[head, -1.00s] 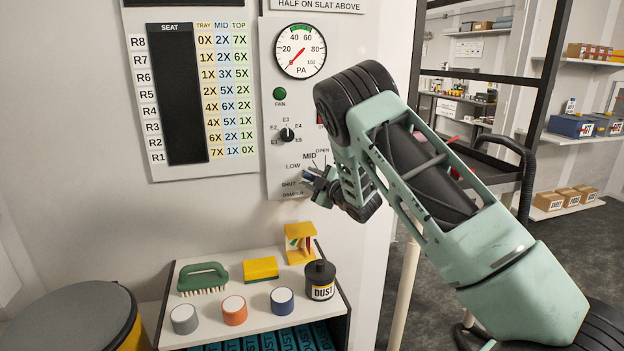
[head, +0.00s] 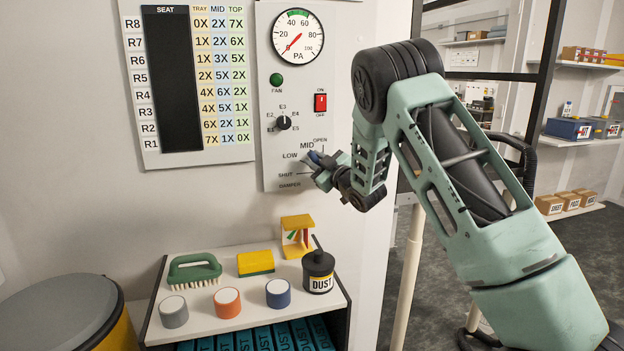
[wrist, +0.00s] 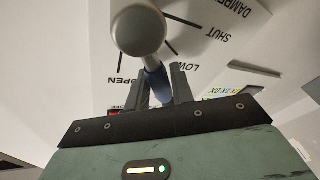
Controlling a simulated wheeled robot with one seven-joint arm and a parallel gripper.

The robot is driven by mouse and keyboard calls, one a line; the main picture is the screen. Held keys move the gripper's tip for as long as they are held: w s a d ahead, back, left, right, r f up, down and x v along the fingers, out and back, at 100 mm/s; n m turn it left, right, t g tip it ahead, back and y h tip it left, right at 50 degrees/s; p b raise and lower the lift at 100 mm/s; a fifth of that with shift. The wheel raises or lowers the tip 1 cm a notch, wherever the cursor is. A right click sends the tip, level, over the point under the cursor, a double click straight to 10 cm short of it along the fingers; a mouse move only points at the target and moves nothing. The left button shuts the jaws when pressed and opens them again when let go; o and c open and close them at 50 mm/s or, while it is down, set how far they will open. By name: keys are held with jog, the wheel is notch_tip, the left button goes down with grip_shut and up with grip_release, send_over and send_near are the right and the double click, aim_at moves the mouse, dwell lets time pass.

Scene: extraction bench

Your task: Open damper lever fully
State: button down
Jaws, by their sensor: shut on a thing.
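The damper lever (wrist: 155,78) has a grey hub and a blue handle, and its blue end (head: 314,157) also shows in the head view beside the MID mark. My gripper (wrist: 156,88) is shut on the blue handle, one dark finger on each side of it. In the head view my gripper (head: 318,164) is at the lower right of the control panel (head: 265,162). The lever points between LOW and OPEN, roughly at MID. The MID label is hidden in the wrist view, and the hub is hidden by my gripper in the head view.
Above are a pressure gauge (head: 298,37) reading low, a green fan lamp (head: 276,80), a selector knob (head: 284,123) and a red switch (head: 321,102). Below, a shelf (head: 205,318) holds a brush, a sponge, pots and a dust bottle (head: 318,271). A dark frame stands at right.

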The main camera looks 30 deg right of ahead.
aim_at(321, 147)
jog(key=m+b, duration=0.1)
jog(key=d+m+h+b, duration=0.1)
jog(key=m+b, duration=0.1)
jog(key=m+t+b, duration=0.1)
jog(key=b, duration=0.1)
jog(key=shift+s+d+r, duration=0.15)
jog(key=shift+s+d, duration=0.15)
jog(key=shift+d, duration=0.1)
jog(key=m+b, duration=0.1)
jog(key=d+m+h+b, duration=0.1)
jog(key=m, duration=0.1)
jog(key=m+t+h+b, duration=0.1)
jog(key=m+b, duration=0.1)
jog(key=shift+s+d+r, duration=0.25)
jog(key=shift+d+r, duration=0.1)
jog(key=shift+d, duration=0.05)
jog(key=c, duration=1.2)
grip_release()
jog(key=shift+s, duration=0.1)
jog(key=b+v, duration=0.4)
jog(key=v, duration=1.3)
jog(key=shift+s+a, duration=0.1)
